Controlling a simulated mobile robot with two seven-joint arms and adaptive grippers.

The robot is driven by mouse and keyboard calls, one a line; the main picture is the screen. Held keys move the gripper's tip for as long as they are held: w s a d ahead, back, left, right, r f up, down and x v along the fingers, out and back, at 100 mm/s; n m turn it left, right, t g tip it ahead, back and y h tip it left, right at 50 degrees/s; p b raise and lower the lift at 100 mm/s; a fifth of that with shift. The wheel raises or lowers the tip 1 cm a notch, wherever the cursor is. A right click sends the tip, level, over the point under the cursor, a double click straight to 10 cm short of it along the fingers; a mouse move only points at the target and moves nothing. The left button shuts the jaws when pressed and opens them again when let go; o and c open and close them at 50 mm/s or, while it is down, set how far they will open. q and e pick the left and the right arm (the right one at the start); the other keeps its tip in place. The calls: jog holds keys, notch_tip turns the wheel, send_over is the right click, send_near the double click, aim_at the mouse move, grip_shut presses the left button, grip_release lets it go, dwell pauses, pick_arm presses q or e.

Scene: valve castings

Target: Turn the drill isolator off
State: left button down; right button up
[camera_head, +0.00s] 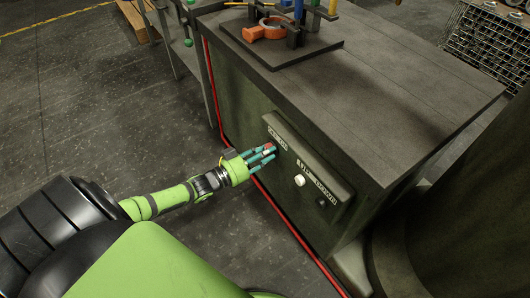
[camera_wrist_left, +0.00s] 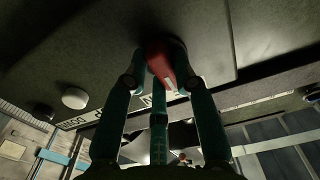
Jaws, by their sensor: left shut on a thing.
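The drill isolator is a red rotary knob (camera_head: 268,147) on the control panel (camera_head: 310,165) on the side of the dark cabinet. My left gripper (camera_head: 264,155) is at the knob, with its teal fingers around it. In the left wrist view the red knob (camera_wrist_left: 167,62) sits between the fingertips of my left gripper (camera_wrist_left: 160,85), which is shut on it. A pale mark shows on the knob; its exact setting cannot be told. The fingers hide part of the knob and of the label by it. My right gripper is not in view.
A white button (camera_head: 299,180) and a black knob (camera_head: 321,201) sit on the same panel, to the right of the isolator. The cabinet top (camera_head: 370,100) is mostly bare, with a tool stand and an orange clamp-like part (camera_head: 265,30) at the back. A wire crate (camera_head: 490,45) stands at top right. Open floor lies left.

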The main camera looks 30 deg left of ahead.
pick_arm(q)
jog(key=c, duration=1)
grip_release()
jog(key=v, duration=1.2)
